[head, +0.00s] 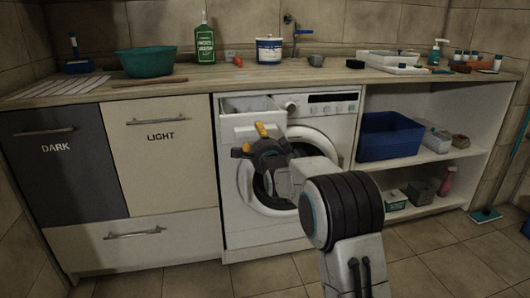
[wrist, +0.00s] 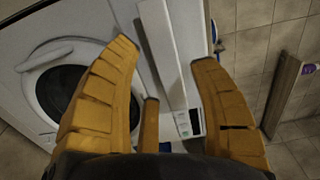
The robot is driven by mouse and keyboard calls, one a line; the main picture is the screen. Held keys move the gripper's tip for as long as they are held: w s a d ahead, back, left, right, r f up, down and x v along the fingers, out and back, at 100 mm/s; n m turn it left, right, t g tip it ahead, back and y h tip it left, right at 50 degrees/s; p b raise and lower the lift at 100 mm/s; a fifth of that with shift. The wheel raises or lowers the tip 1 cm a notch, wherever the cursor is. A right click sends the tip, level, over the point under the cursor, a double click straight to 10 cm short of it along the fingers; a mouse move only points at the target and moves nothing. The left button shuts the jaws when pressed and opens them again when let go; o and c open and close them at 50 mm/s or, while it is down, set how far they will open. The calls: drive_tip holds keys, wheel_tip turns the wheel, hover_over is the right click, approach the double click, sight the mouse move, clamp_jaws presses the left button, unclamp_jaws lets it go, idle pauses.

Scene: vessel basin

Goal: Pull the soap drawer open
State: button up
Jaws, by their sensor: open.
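The white washing machine (head: 340,128) stands under the counter. Its soap drawer (head: 238,121) is at the machine's top left and stands out from the front, with its open top showing in the head view. My gripper (head: 260,133) is in front of the drawer and hides part of its lower right. In the wrist view my gripper (wrist: 168,54) is open, with its yellow fingers spread to either side of a long white panel (wrist: 162,50) that looks like the drawer front. I cannot tell whether a finger touches it.
The round door (head: 290,205) is below the drawer, partly behind my arm. Cabinet fronts marked DARK (head: 60,165) and LIGHT (head: 163,160) are at left. An open shelf with a blue bin (head: 388,138) is at right. The tiled floor (head: 430,265) in front is clear.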

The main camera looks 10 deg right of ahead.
drive_tip(key=s, duration=0.9)
drive_tip(key=shift+s, duration=0.3)
drive_tip(key=s+r+n+g+p, duration=0.5)
drive_tip(key=s+r+p, duration=0.3)
drive_tip(key=s+p, duration=0.4)
drive_tip(key=s+r+n+g+p, duration=0.4)
drive_tip(key=s+r+n+p, duration=0.3)
drive_tip(key=s+p, duration=0.6)
drive_tip(key=s+r+n+g+p, duration=0.5)
drive_tip(key=s+r+p, duration=0.3)
drive_tip(key=s+p, duration=0.4)
drive_tip(key=s+n, duration=0.1)
drive_tip(key=s, duration=0.3)
drive_tip(key=shift+r+g+p, duration=0.3)
drive_tip(key=shift+r, duration=0.05)
